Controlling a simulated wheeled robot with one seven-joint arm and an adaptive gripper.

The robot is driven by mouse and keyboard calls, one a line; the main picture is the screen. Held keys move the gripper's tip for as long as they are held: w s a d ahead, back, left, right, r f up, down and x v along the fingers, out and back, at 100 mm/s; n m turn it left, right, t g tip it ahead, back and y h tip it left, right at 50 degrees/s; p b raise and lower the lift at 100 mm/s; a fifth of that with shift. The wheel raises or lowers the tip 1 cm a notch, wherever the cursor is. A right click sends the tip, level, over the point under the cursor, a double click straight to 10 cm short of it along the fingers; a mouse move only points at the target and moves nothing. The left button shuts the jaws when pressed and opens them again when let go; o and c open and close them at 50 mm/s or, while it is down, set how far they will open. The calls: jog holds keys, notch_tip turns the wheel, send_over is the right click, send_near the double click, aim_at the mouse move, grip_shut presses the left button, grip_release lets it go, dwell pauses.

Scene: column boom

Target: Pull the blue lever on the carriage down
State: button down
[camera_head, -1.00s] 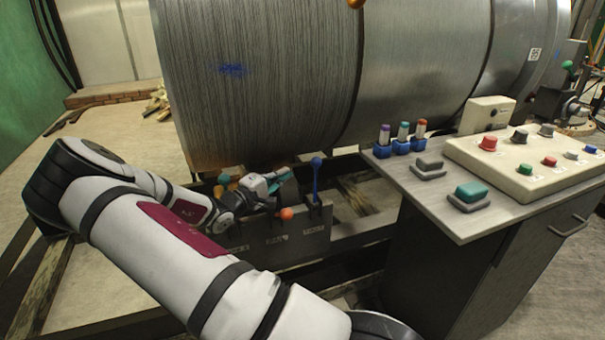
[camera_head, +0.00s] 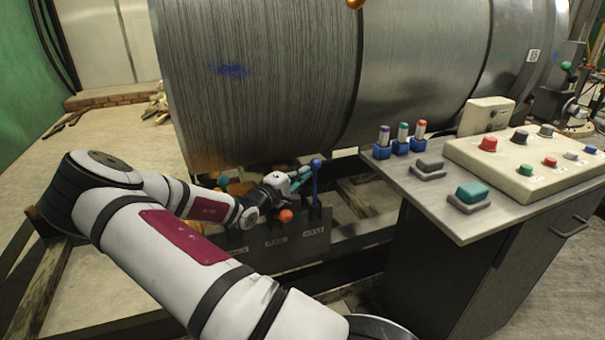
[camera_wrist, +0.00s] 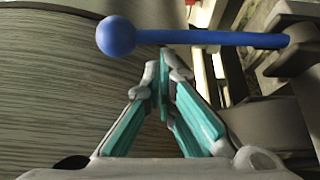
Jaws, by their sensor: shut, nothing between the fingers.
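The blue lever (camera_head: 315,180) stands upright on the dark carriage panel (camera_head: 280,243) below the big drum, with a round blue knob on top. My gripper (camera_head: 308,172) is just left of the lever's upper part in the head view. In the wrist view the blue lever (camera_wrist: 215,38) lies across the top of the picture, its knob at the left. My gripper's teal-padded fingers (camera_wrist: 163,62) are shut with nothing between them, their tips close to the rod near the knob. I cannot tell whether they touch it.
An orange-knobbed lever (camera_head: 286,215) stands left of the blue one on the same panel, below my gripper. The large metal drum (camera_head: 260,80) looms behind and above. A console (camera_head: 440,210) with buttons and small coloured-top holders stands to the right.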

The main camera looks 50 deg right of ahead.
jog(key=shift+s+a+r, duration=0.1)
jog(key=shift+s+a, duration=0.3)
jog(key=shift+s, duration=0.35)
notch_tip(320, 180, up, 10)
dwell(0.3)
